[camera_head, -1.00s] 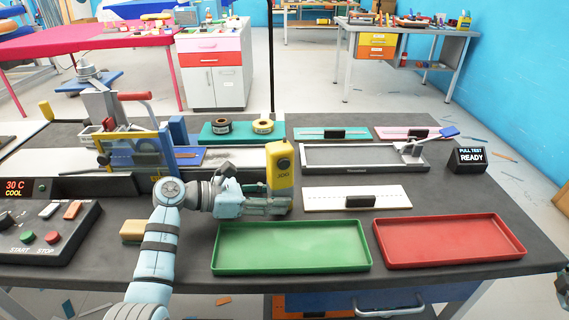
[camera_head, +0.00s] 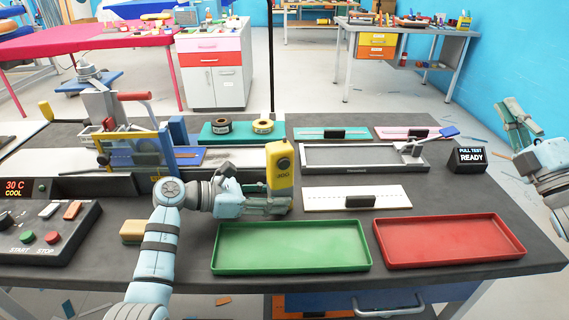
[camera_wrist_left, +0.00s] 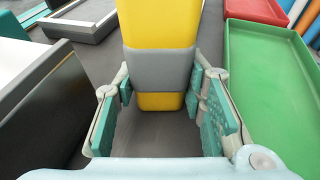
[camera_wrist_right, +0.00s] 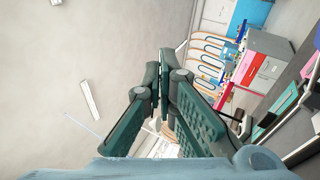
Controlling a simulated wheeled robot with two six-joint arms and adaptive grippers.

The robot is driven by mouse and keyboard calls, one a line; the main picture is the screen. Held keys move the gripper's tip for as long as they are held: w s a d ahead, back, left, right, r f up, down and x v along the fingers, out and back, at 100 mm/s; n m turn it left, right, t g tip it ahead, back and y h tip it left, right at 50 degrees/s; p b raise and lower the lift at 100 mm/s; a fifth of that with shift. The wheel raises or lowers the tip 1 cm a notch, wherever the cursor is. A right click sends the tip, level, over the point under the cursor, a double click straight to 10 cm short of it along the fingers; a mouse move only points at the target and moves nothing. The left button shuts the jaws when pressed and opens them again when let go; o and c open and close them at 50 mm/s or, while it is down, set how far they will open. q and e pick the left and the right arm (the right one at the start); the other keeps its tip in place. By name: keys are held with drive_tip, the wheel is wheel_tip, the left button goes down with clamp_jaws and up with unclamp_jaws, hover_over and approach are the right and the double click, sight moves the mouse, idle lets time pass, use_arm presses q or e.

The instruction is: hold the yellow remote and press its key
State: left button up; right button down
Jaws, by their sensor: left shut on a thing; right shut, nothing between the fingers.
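The yellow remote (camera_head: 280,163) stands upright in the head view, above the dark table behind the green tray. It has a dark round part near its top. My left gripper (camera_head: 268,200) is shut on its lower part. In the left wrist view the remote (camera_wrist_left: 160,25) shows a grey band between the green finger pads of the gripper (camera_wrist_left: 160,105). My right gripper (camera_head: 519,122) is at the far right of the head view, raised and well apart from the remote. In the right wrist view its fingers (camera_wrist_right: 163,75) are together with nothing between them.
A green tray (camera_head: 292,266) and a red tray (camera_head: 450,262) lie at the table's front. A white board (camera_head: 325,199) with a black block lies behind them. A "READY" display (camera_head: 467,160) stands at right. A control box (camera_head: 42,240) is at left.

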sight(284, 164)
drive_tip(key=s+a+r+n+g+y, duration=0.1)
drive_tip(key=s+a+r+n+y, duration=0.3)
drive_tip(key=a, duration=0.3)
drive_tip(key=s+a+r+n+g+y, duration=0.1)
drive_tip(key=a+r+n+g+y, duration=0.1)
drive_tip(key=a+r+n+y, duration=0.35)
drive_tip(key=s+a+f+n+g+y, duration=0.1)
drive_tip(key=s+a+f+g, duration=0.2)
drive_tip(key=a+f, duration=0.4)
drive_tip(key=s+a+f+n+g+y, duration=0.2)
drive_tip(key=a+f, duration=0.5)
drive_tip(key=a, duration=0.4)
drive_tip(key=s+a+f+n+g+y, duration=0.1)
drive_tip(key=a+f+g, duration=0.4)
drive_tip(key=a, duration=0.5)
wheel_tip(284, 164, down, 3)
drive_tip(key=s+n, duration=0.1)
drive_tip(key=s, duration=0.1)
drive_tip(key=shift+s+r, duration=0.15)
drive_tip(key=shift+s, duration=0.15)
drive_tip(key=shift+w+y, duration=0.1)
drive_tip(key=shift+y, duration=0.15)
drive_tip(key=w+a, duration=0.2)
drive_tip(key=w, duration=0.6)
drive_tip(key=shift+w+a, duration=0.15)
drive_tip(key=shift+a, duration=0.1)
drive_tip(key=shift+w+a, duration=0.1)
drive_tip(key=shift+w, duration=0.3)
